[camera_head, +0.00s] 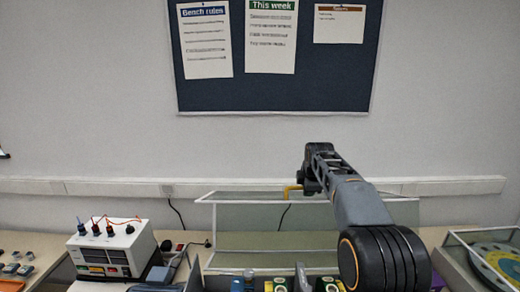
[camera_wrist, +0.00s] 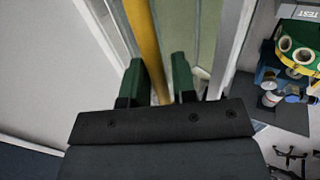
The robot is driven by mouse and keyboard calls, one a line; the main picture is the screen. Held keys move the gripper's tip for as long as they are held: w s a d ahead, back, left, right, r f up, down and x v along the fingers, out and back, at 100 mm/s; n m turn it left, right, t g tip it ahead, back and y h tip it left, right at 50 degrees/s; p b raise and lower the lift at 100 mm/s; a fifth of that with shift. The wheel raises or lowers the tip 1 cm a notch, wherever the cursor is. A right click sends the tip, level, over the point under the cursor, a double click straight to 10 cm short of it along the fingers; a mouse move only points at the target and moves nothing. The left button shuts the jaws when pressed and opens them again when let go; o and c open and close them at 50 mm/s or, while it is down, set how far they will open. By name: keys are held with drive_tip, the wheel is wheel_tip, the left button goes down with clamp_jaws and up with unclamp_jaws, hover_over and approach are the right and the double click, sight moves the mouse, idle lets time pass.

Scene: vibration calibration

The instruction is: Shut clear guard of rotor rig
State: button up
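The clear guard (camera_head: 275,245) of the rotor rig stands raised in the middle of the head view, a greenish see-through panel in a pale frame. A yellow handle (camera_head: 291,188) is at its top edge and also shows as a yellow bar (camera_wrist: 143,40) in the wrist view. My gripper (camera_wrist: 165,80) is open, with its green-tipped fingers on either side of the bar. The bar is nearer the left finger, and a gap shows beside the right finger. In the head view my arm hides part of the guard. The rig's lower part is cut off.
A white instrument box (camera_head: 113,250) with red leads stands at the left. The wall with a dark notice board (camera_head: 275,95) is behind. A green round part (camera_wrist: 300,42) lies right in the wrist view.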

drive_tip(key=shift+s+r+b, duration=0.15)
drive_tip(key=shift+s+b, duration=0.6)
drive_tip(key=shift+s, duration=0.3)
drive_tip(key=shift+s+r+b, duration=0.1)
drive_tip(key=shift+s+b, duration=0.65)
drive_tip(key=shift+s, duration=0.25)
drive_tip(key=s+f+b, duration=0.2)
drive_tip(key=s+b, duration=0.6)
drive_tip(key=s, duration=0.3)
drive_tip(key=s+f+b, duration=0.3)
drive_tip(key=s+b, duration=0.6)
drive_tip(key=s, duration=0.2)
drive_tip(key=shift+f, duration=0.25)
drive_tip(key=shift+s, duration=0.15)
